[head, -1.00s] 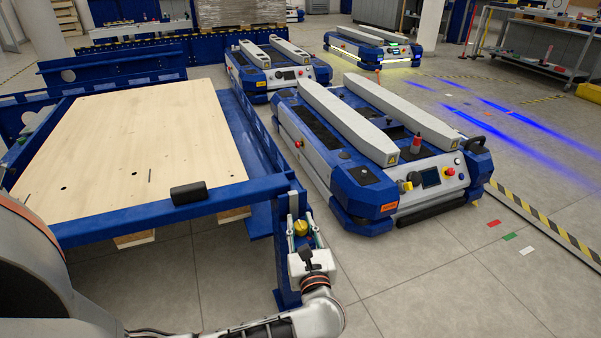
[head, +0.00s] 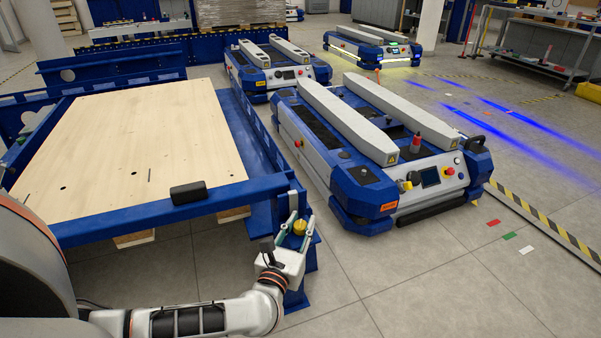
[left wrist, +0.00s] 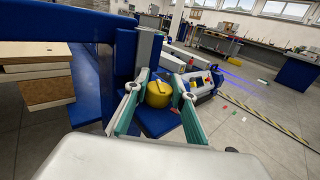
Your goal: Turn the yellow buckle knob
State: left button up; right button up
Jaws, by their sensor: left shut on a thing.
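The yellow buckle knob (head: 300,228) sits at the blue corner post of the lift cart frame, near the bottom middle of the head view. It shows larger in the left wrist view (left wrist: 158,94), as a rounded yellow cap. My left gripper (head: 302,224) has its green-edged fingers on either side of the knob and is shut on it. In the left wrist view the two fingers (left wrist: 157,84) flank the knob left and right. The wrist sits tilted, below and to the left of the knob in the head view. My right gripper is not in view.
A blue frame (head: 150,215) holds a wooden board (head: 140,140) left of the knob, with a black block (head: 188,193) on its front rail. A blue and grey lift cart (head: 365,190) stands to the right, with others behind.

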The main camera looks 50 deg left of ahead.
pick_arm(q)
jog(key=m+t+h, duration=0.1)
jog(key=m+h, duration=0.2)
jog(key=h, duration=0.1)
jog(key=m+t+h, duration=0.1)
jog(key=m+h, duration=0.2)
jog(key=h, duration=0.1)
jog(key=shift+h, duration=0.4)
jog(key=shift+m+g+h, duration=0.35)
jog(key=shift+m+h, duration=0.7)
jog(key=shift+h, duration=0.55)
jog(key=shift+m+g+h, duration=0.35)
jog(key=shift+m+h, duration=0.7)
jog(key=shift+h, duration=0.55)
jog(key=shift+d+h, duration=0.1)
jog(key=shift+h, duration=0.3)
jog(key=o, duration=1.1)
jog(key=shift+d, duration=0.1)
